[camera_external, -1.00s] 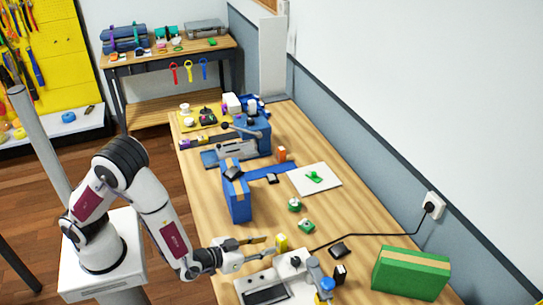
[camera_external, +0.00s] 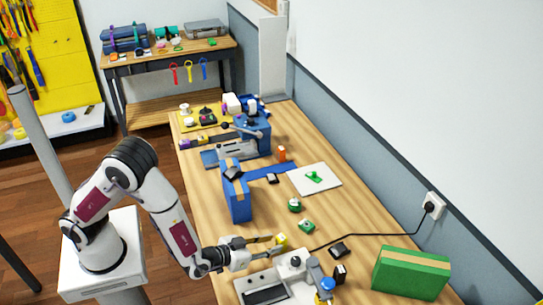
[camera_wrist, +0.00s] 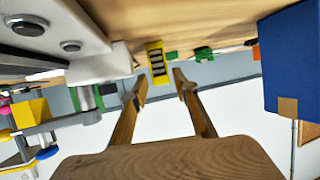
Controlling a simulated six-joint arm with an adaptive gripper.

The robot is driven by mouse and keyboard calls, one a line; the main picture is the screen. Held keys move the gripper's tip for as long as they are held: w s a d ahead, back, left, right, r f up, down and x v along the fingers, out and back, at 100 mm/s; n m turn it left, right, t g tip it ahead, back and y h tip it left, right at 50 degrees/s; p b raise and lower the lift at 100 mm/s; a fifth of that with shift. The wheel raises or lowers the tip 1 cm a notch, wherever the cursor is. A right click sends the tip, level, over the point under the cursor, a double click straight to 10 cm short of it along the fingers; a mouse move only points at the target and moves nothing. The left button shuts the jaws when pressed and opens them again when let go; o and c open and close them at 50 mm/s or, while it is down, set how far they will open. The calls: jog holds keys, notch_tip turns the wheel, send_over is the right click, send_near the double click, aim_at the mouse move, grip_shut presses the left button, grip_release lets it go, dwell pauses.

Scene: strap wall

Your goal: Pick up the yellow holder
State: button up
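The yellow holder (camera_external: 281,240) stands on the wooden table just beyond my fingertips in the external view. In the wrist view the yellow holder (camera_wrist: 156,62), with dark slots on its face, lies ahead between the lines of my two fingers. My gripper (camera_external: 272,244) is open, with its fingers spread to either side and low over the table. In the wrist view my gripper (camera_wrist: 160,80) shows a clear gap between the fingertips and holds nothing. I cannot tell exactly how far the fingertips are from the holder.
A white machine (camera_external: 292,264) stands close to the near side of my gripper. A blue box (camera_external: 237,200) with a tan strip is beyond it. Green pieces (camera_external: 306,226), a black cable (camera_external: 380,234) and a green box (camera_external: 410,271) lie to the right.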

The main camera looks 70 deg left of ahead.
aim_at(278, 242)
jog(key=shift+x, duration=2.6)
jog(key=shift+c, duration=0.3)
grip_shut()
